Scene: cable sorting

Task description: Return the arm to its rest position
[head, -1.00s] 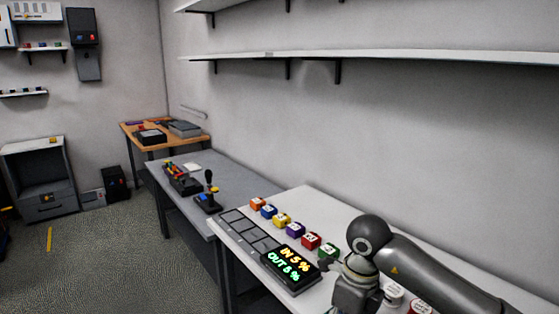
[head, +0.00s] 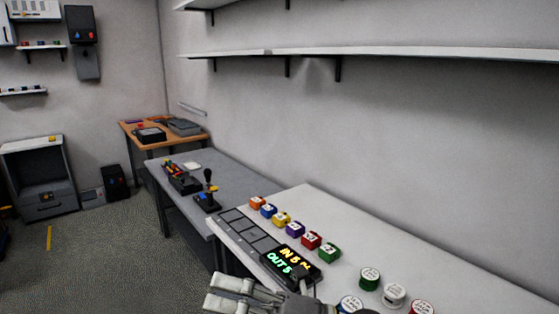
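My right gripper (head: 222,292) is at the bottom edge of the head view, in front of the white table. Its two pale fingers point left and stand apart, with nothing seen between them. Its wrist reaches toward the bottom right, and most of that arm is out of the frame. The gripper is apart from the row of coloured blocks and overlaps the lower edge of the dark display panel (head: 290,262) in the picture. My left gripper is not in view.
The white table (head: 400,264) carries a row of coloured blocks (head: 295,229), a grey tray (head: 248,232) and several round-topped spools, including a green one (head: 370,278). A grey table (head: 232,173) with a joystick (head: 208,190) stands beyond. Floor at left is largely clear.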

